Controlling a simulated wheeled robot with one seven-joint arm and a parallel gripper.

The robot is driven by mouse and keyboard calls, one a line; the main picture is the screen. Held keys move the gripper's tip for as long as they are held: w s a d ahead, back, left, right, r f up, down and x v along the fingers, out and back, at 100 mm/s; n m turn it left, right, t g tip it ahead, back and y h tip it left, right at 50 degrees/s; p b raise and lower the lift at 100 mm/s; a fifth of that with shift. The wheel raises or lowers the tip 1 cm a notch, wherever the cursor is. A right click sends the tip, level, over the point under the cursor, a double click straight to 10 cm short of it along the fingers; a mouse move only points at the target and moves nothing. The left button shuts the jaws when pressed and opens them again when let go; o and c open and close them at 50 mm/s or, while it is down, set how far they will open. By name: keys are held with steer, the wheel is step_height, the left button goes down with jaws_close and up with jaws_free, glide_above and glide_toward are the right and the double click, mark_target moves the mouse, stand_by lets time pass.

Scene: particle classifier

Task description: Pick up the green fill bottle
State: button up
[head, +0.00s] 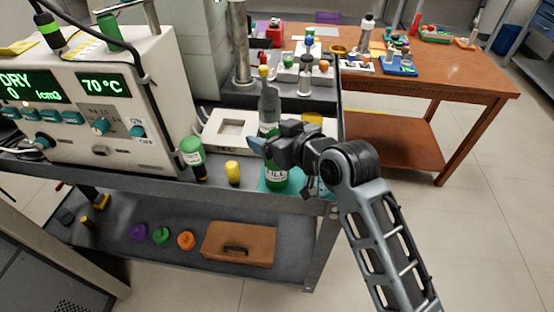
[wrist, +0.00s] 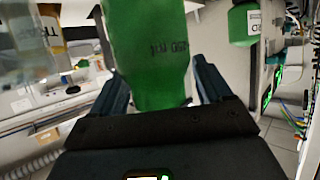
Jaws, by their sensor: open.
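The green fill bottle (head: 276,180) stands on a teal patch at the front right of the grey cart's top. Its white label is partly readable in the head view, and its upper part is hidden behind my gripper (head: 262,146). In the wrist view, a green bottle (wrist: 150,45) fills the space between the two blue-grey fingers of my gripper (wrist: 157,80). One finger is on each side of it, and the jaws are open. I cannot tell whether either finger touches it.
A green-topped dark bottle (head: 193,157) and a small yellow bottle (head: 233,173) stand to the left. A white device (head: 225,133) sits behind, and a large control box (head: 110,100) fills the cart's left. A brown box (head: 238,243) lies on the lower shelf.

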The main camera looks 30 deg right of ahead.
jaws_close()
stand_by(0.7)
